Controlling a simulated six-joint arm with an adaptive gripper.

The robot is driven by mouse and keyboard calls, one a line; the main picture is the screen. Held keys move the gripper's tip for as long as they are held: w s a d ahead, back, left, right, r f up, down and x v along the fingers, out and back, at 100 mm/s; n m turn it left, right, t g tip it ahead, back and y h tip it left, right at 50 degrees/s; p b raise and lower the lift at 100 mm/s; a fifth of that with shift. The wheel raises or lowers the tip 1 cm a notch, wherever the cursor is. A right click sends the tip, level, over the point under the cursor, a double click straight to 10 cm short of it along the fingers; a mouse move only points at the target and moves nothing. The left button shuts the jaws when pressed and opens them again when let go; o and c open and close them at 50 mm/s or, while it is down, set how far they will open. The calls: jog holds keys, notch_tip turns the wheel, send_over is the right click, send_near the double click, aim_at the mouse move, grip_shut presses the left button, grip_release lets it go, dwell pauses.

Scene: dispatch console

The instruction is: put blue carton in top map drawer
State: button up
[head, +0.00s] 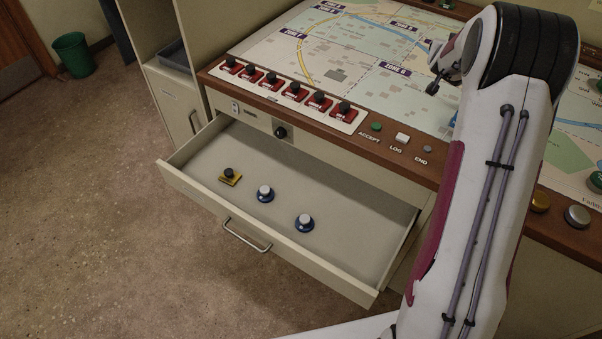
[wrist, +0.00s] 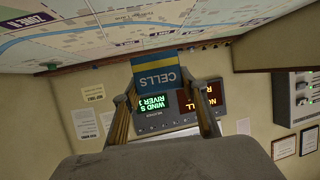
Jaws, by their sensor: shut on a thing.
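The top map drawer (head: 328,190) is pulled open below the console.
The map console (head: 340,45) lies above the drawer, with a row of red-based black-knobbed pieces (head: 293,92) along its edge. The drawer's back right is bare. A green bin (head: 73,55) stands on the floor at far left. The wrist view shows wall displays (wrist: 150,110) beyond the carton.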

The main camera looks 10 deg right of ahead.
jog(key=shift+s+d+r+n+y, duration=0.15)
jog(key=shift+s+d+r, duration=0.1)
jog(key=shift+s+r, duration=0.2)
jog(key=shift+s+d+r+n+y, duration=0.15)
jog(key=shift+s+d+r, duration=0.15)
jog(key=shift+r, duration=0.25)
jog(key=s+a+f+n+g+y, duration=0.25)
jog(key=s+a+n+y, duration=1.35)
jog(key=s+a, duration=1.3)
notch_tip(320, 180, down, 29)
jog(key=w+a, duration=0.1)
jog(key=w, duration=0.1)
jog(key=shift+a+r+m+t+y, duration=0.15)
jog(key=shift+a+m+t+y, duration=0.15)
jog(key=shift+t+y, duration=0.15)
dwell(0.6)
jog(key=shift+d+f, duration=0.1)
jog(key=shift+f, duration=2.85)
